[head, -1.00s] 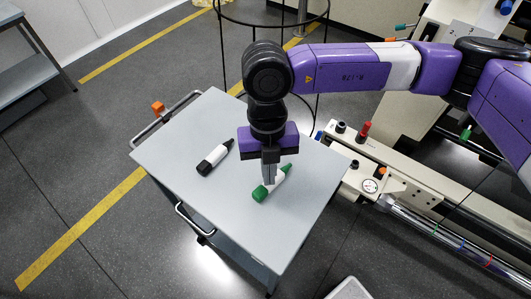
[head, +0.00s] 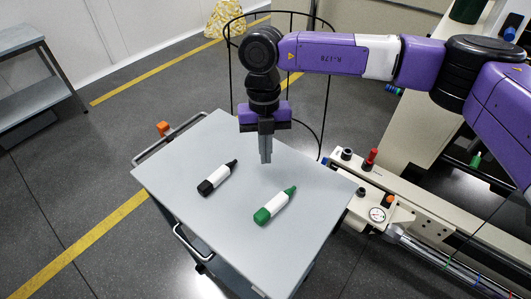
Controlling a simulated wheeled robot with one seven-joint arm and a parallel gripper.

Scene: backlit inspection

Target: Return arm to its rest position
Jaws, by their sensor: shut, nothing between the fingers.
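My gripper (head: 265,158) is shut and empty, pointing down above the grey cart top (head: 228,140). My purple and white arm reaches in from the right. A green and white marker (head: 274,207) lies on the cart in front of the gripper, apart from it. A black and white marker (head: 218,178) lies to its left on the same top.
A beige machine with a gauge (head: 377,214) and a red knob (head: 371,157) stands close on the right. A black wire frame (head: 230,70) stands behind the cart.

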